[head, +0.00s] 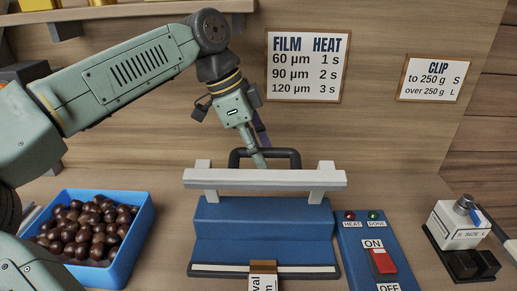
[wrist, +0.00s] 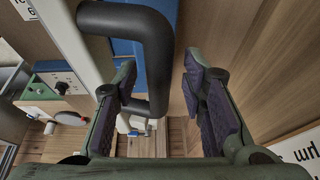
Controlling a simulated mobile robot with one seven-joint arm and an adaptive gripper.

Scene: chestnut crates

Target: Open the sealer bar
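The pale sealer bar (head: 240,180) stands raised between two pale arms over the back of the blue sealer base (head: 262,217). It is apart from the dark-edged strip (head: 215,270) at the front. A black looped handle (head: 292,157) rises behind the bar. My gripper (head: 262,152) is at the handle. In the wrist view my gripper (wrist: 160,72) is open, with the handle (wrist: 159,45) passing between its fingers. The handle is close to the left finger, with a clear gap to the right one. I cannot tell if the left finger touches it.
A blue box of chestnuts (head: 140,225) stands at left. A blue control panel (head: 350,240) with a red switch (head: 383,261) is at right, and a clip machine (head: 458,222) beyond it. A brown-topped paper bag (head: 262,267) is at the base's front.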

